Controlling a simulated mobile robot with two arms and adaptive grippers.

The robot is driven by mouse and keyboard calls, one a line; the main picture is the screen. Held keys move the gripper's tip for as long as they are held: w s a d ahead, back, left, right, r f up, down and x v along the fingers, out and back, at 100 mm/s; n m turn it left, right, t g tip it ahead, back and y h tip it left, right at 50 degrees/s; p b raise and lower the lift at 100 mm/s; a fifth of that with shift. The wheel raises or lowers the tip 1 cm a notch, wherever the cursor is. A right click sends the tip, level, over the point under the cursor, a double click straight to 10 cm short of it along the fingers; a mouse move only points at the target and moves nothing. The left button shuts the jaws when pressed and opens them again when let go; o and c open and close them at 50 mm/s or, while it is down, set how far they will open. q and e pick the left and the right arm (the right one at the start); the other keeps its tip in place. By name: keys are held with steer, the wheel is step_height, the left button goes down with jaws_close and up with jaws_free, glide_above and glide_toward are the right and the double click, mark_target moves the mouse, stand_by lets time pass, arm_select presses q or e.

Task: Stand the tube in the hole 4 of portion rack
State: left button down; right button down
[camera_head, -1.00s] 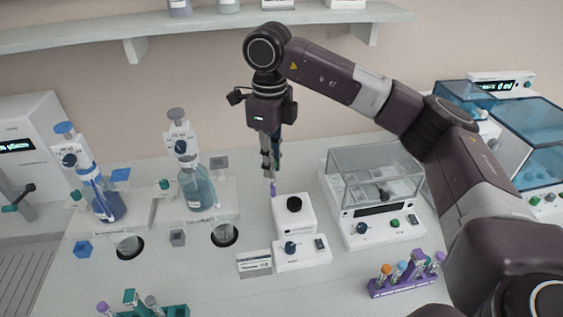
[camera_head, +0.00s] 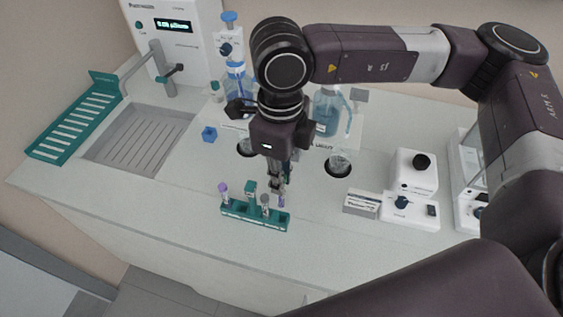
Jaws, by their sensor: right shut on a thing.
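A small teal rack (camera_head: 240,212) with a raised teal grip (camera_head: 251,190) stands on the bench near the lower middle. I cannot read a name or hole numbers on it. A purple-capped tube (camera_head: 224,193) stands at its left end, and a grey-topped tube (camera_head: 265,202) stands right of the grip. My right gripper (camera_head: 279,183) points down over the rack's right end, shut on a slim tube (camera_head: 281,201). The fingers hide most of that tube. I cannot tell whether its lower end is above a hole or inside one. My left gripper is out of view.
A sink (camera_head: 140,140) and a teal drying grid (camera_head: 75,122) lie to the left. Dispenser bottles (camera_head: 327,112) stand behind the gripper, with round bench holes (camera_head: 338,166) in front. A white device (camera_head: 412,180) stands right. The front bench strip is clear.

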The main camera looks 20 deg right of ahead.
steer(key=shift+d+f+b, duration=0.15)
steer(key=shift+f+b, duration=0.2)
steer(key=shift+f, duration=0.6)
steer(key=shift+f+b, duration=0.4)
steer(key=shift+f, duration=0.9)
steer(key=shift+f+b, duration=0.1)
steer(key=shift+b, duration=0.5)
steer(key=shift+f+b, duration=0.1)
steer(key=shift+b, duration=0.45)
steer(key=shift+f+b, duration=0.2)
steer(key=shift+b, duration=0.45)
